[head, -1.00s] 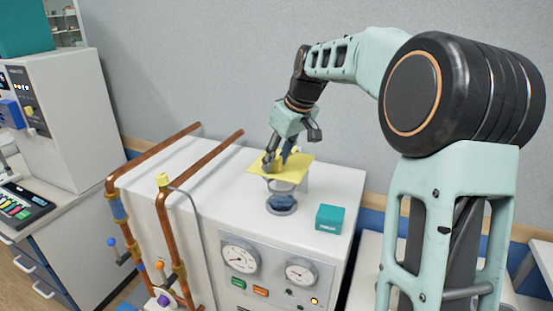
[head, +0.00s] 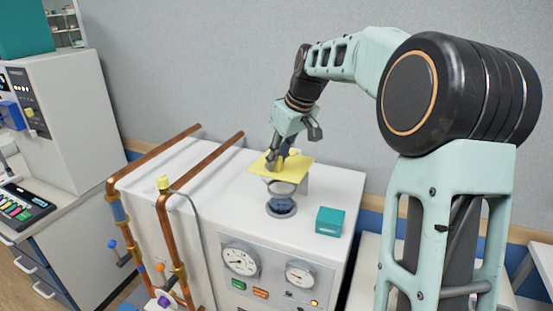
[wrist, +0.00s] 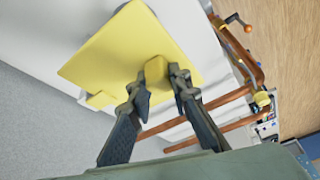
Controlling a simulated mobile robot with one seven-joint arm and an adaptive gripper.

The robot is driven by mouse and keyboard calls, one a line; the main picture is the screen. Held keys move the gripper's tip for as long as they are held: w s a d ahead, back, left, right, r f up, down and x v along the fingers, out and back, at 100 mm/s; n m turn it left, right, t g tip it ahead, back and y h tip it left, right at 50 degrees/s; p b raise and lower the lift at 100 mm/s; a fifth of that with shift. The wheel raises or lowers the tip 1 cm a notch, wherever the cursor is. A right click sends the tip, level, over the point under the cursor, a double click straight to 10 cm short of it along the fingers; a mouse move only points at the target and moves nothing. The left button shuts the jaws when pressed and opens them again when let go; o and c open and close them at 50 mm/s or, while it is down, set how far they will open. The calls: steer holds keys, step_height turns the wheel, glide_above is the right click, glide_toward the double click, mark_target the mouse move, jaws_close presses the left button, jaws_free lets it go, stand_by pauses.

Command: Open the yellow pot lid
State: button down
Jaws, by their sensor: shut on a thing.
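The yellow pot lid (head: 300,165) is a flat, square plate with a small raised yellow knob (wrist: 155,69). It is over the small pot (head: 281,205), which has a pale rim and a dark blue lower part, on the white cabinet top. I cannot tell whether the lid touches the pot's rim. My gripper (head: 278,161) reaches down from above and is shut on the knob. In the wrist view the two dark fingers are on either side of the knob, and the lid (wrist: 115,50) spreads out beyond them.
A teal box (head: 329,221) stands right of the pot on the white cabinet (head: 225,182). Copper pipes (head: 170,220) run along the cabinet's left side. Gauges (head: 240,259) are on its front. A grey wall is close behind. The cabinet top left of the pot is clear.

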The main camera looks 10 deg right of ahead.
steer(key=w+d+r+p, duration=0.4)
steer(key=w+r, duration=0.3)
steer(key=r, duration=0.2)
steer(key=shift+d, duration=0.35)
steer(key=c, duration=2.6)
jaws_free()
steer(key=shift+w, duration=0.2)
steer(key=shift+c, duration=0.2)
steer(key=shift+o, duration=1.2)
steer(key=shift+d, duration=0.4)
steer(key=shift+o, duration=1.2)
steer(key=shift+s+d, duration=0.15)
steer(key=shift+d, duration=0.1)
steer(key=shift+o, duration=1.4)
steer(key=shift+a+r, duration=0.15)
steer(key=shift+a, duration=0.05)
steer(key=shift+o, duration=0.4)
steer(key=shift+a+p, duration=0.3)
steer(key=shift+a, duration=0.1)
steer(key=shift+d, duration=0.1)
steer(key=shift+r, duration=0.1)
